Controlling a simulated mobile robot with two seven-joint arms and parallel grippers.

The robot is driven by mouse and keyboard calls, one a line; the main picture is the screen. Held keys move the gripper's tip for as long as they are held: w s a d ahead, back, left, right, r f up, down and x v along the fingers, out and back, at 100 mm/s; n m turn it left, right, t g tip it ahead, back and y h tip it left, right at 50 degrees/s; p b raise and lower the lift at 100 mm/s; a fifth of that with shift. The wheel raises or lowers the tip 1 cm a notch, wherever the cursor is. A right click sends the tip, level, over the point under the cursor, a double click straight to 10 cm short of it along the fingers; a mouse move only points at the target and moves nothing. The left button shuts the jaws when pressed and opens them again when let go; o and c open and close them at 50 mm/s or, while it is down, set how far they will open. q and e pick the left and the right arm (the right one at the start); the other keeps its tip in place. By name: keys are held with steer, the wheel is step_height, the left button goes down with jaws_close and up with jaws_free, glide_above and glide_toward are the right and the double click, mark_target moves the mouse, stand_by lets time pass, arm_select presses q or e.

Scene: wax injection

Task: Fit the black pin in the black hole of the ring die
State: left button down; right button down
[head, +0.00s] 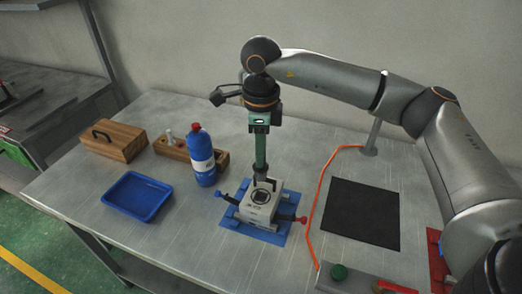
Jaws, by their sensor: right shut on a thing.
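The ring die (258,213) is a pale grey block with a dark round opening on top, on a blue mat (236,225) in the middle of the table. A pin with a red end (301,219) sticks out on its right, and one with a blue end (219,194) on its left. My right gripper (265,184) points down right over the die's far part. It is shut on a small dark thing, seemingly the black pin; the fingers hide most of it. The black hole cannot be made out. My left gripper is not in view.
A blue and white bottle (202,158) stands left of the die, by a wooden holder (172,151). A blue tray (138,195) and wooden box (114,140) lie farther left. An orange cable (313,220) and black mat (361,213) are right. The front left table is clear.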

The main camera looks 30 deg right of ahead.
mark_target(261, 170)
steer(key=shift+f+b, duration=2.15)
steer(key=shift+f, duration=0.8)
steer(key=shift+f+b, duration=2.05)
steer(key=shift+f, duration=0.4)
steer(key=c, duration=0.6)
jaws_free()
steer(key=shift+r, duration=0.1)
steer(key=shift+c, duration=0.2)
step_height(261, 170, up, 11)
steer(key=shift+r, duration=0.1)
steer(key=shift+s+r, duration=0.1)
steer(key=shift+r, duration=0.6)
